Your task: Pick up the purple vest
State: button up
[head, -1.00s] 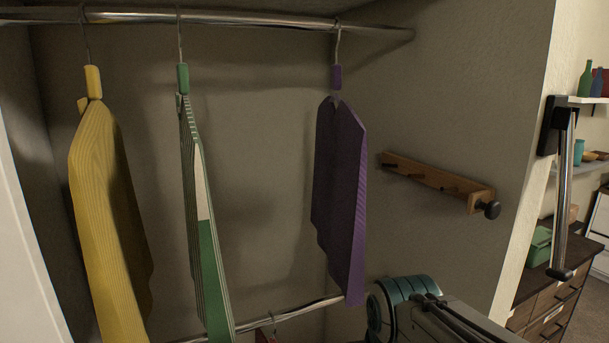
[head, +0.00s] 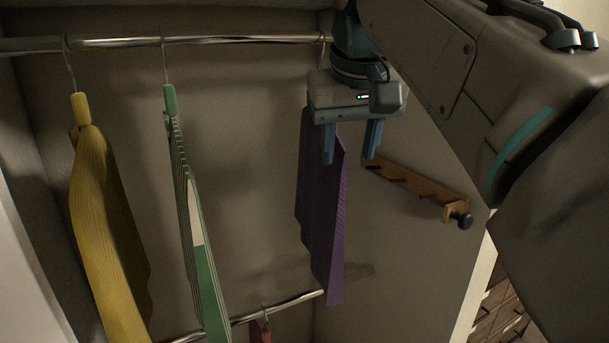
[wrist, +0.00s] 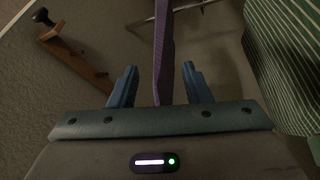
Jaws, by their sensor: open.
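The purple vest (head: 318,225) hangs from the upper rod in the closet, at the right of the hanging clothes in the head view. My gripper (head: 350,158) is at the vest's top, pointing down, and hides its shoulders and most of its hanger. The gripper is open. In the wrist view, the vest (wrist: 163,45) shows edge-on as a narrow strip between the two spread blue fingers of my gripper (wrist: 157,85), with gaps on both sides. I cannot tell whether any part touches it.
A green striped garment (head: 190,200) and a yellow one (head: 100,215) hang to the left. A wooden peg rail (head: 420,190) is on the right wall. The upper rod (head: 220,40) runs beside my gripper; a lower rod (head: 285,306) holds a red item (head: 261,331).

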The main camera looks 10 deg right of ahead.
aim_at(338, 147)
jog(key=w+p, duration=0.1)
jog(key=w, duration=0.2)
jog(key=w+d+p, duration=0.1)
jog(key=w, duration=0.2)
jog(key=w+p, duration=0.1)
jog(key=w, duration=0.3)
jog(key=shift+d, duration=0.25)
jog(key=shift+w+x, duration=0.15)
jog(key=shift+x, duration=1.2)
jog(key=shift+w+x, duration=0.15)
jog(key=shift+x, duration=1.25)
jog(key=shift+r, duration=0.2)
